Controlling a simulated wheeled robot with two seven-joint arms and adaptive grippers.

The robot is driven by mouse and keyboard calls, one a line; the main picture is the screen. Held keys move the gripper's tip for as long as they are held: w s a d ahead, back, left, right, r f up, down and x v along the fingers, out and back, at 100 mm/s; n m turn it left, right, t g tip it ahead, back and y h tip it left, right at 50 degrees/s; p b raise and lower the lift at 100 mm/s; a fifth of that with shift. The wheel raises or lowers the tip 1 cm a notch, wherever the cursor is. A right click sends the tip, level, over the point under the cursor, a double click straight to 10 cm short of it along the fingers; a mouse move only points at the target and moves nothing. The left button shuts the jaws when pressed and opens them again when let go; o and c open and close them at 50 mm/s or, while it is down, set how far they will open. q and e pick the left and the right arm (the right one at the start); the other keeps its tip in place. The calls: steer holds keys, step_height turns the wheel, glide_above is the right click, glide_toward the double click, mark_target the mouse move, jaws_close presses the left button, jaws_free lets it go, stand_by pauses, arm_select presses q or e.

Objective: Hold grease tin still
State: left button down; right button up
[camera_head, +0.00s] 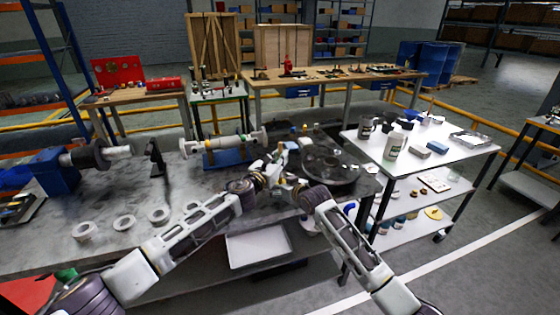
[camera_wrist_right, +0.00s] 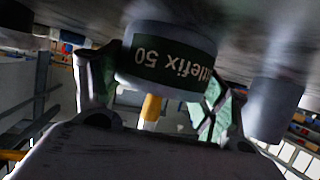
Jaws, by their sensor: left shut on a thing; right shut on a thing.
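A pale tin with a dark green label (camera_wrist_right: 168,62), whose readable part says "tlefix 50", sits upside down in the right wrist view, between the fingers of my right gripper (camera_wrist_right: 158,92). I take it as the grease tin. The right gripper is shut on it. In the head view my right gripper (camera_head: 277,181) is close below my left gripper (camera_head: 281,154), over the bench. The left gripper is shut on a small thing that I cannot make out. The tin is mostly hidden by the grippers in the head view.
A large dark wheel (camera_head: 332,167) lies just right of the grippers. A pale shaft on a blue stand (camera_head: 226,158) lies behind left. Several white rings (camera_head: 124,223) lie on the bench (camera_head: 190,232). A white cart (camera_head: 460,152) with cans stands right. A white tray (camera_head: 258,246) is below.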

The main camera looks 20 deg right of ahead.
mark_target(279, 143)
arm_select(q)
steer(key=shift+r, duration=3.1)
arm_select(e)
steer(key=o, duration=1.3)
steer(key=shift+s, duration=0.15)
steer(key=shift+v, duration=5.85)
